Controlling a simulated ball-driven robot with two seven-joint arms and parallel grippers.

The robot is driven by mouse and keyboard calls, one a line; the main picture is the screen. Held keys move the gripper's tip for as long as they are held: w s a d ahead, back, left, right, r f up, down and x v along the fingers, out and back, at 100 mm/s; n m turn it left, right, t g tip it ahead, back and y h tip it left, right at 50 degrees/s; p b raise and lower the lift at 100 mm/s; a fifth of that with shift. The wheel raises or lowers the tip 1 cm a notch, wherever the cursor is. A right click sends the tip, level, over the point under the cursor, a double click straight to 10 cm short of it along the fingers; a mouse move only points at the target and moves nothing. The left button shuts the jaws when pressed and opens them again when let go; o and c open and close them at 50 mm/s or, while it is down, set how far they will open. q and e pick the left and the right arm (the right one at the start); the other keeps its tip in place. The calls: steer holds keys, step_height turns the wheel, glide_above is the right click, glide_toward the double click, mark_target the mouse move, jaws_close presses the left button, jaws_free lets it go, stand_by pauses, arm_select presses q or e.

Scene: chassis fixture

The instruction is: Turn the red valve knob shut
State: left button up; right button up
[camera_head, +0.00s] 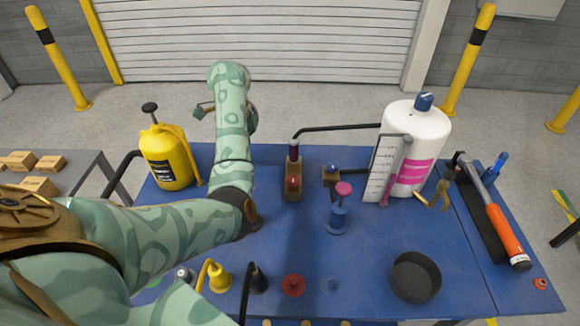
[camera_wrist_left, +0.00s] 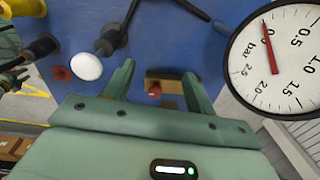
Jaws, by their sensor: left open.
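A red knob (camera_head: 293,182) sits on the front of a brass block (camera_head: 292,194) at the middle of the blue bench. A dark column with a red band rises behind it. In the left wrist view a red knob (camera_wrist_left: 154,90) on a brass block (camera_wrist_left: 166,76) shows between my finger pads, apart from both. My left gripper (camera_wrist_left: 157,70) is open and empty. In the head view my left forearm stands left of the block, and I cannot make out the fingertips. The knob's turn angle is too small to read. My right gripper is not in view.
A yellow bottle (camera_head: 168,158) stands left of my forearm. A pink knob on a blue post (camera_head: 338,215), a white tank (camera_head: 425,140) and a dark dish (camera_head: 415,277) stand to the right. A pressure gauge (camera_wrist_left: 285,85) fills the wrist view's right side.

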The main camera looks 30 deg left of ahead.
mark_target(293, 178)
arm_select(q)
steer(key=w+d+r+n+t+h, duration=0.1)
steer(key=w+d+r+t+h, duration=0.15)
steer(key=w+d+h, duration=0.2)
steer(key=shift+g+y, duration=0.25)
steer(key=shift+g, duration=0.1)
steer(key=b+x, duration=0.6)
steer(key=x, duration=0.1)
steer(key=b+x, duration=0.6)
steer(key=x, duration=0.1)
steer(key=shift+s+d+f, duration=0.15)
steer(key=shift+d+f, duration=0.05)
steer(key=shift+d, duration=0.1)
steer(key=shift+d+f+b, duration=0.2)
steer(key=shift+f+b, duration=0.15)
steer(key=shift+f, duration=0.1)
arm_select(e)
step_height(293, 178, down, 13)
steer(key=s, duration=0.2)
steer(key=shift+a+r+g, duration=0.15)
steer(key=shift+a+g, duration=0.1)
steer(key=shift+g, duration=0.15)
arm_select(q)
steer(key=c, duration=1)
